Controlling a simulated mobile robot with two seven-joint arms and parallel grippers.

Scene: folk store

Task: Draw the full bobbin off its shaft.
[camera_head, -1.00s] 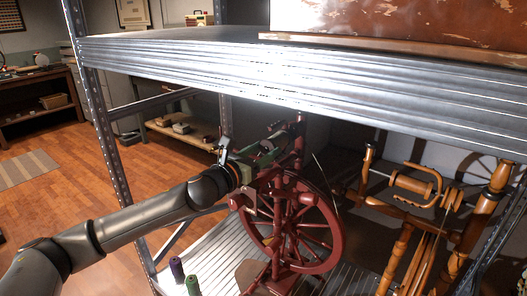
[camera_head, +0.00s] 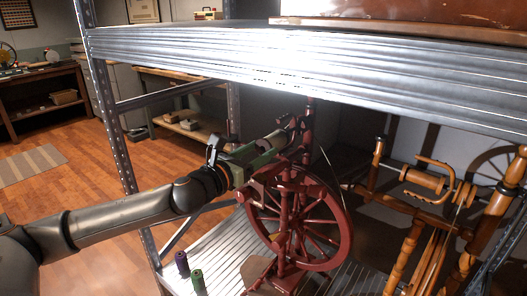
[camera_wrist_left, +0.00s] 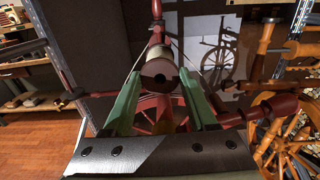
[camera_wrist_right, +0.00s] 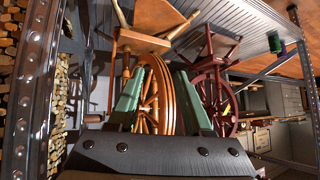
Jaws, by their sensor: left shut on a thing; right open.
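The full bobbin (camera_wrist_left: 160,70) shows in the left wrist view, with pale thread and a dark brown round end with a hole facing the camera. My left gripper (camera_wrist_left: 160,88) has its green fingers on both sides of it, shut on it. In the head view my left gripper (camera_head: 276,148) is at the upper left of the dark red spinning wheel (camera_head: 300,218); the bobbin is hard to make out there. I cannot tell how much of the shaft is inside the bobbin. My right gripper (camera_wrist_right: 160,100) is open and empty, seen only in the right wrist view.
A metal shelf board (camera_head: 300,70) runs close above the wheel. An orange-brown wooden spinning wheel (camera_head: 425,190) stands at right. A purple spool (camera_head: 182,264) and a green spool (camera_head: 198,282) stand on the lower shelf. A metal post (camera_head: 113,130) stands near my left arm.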

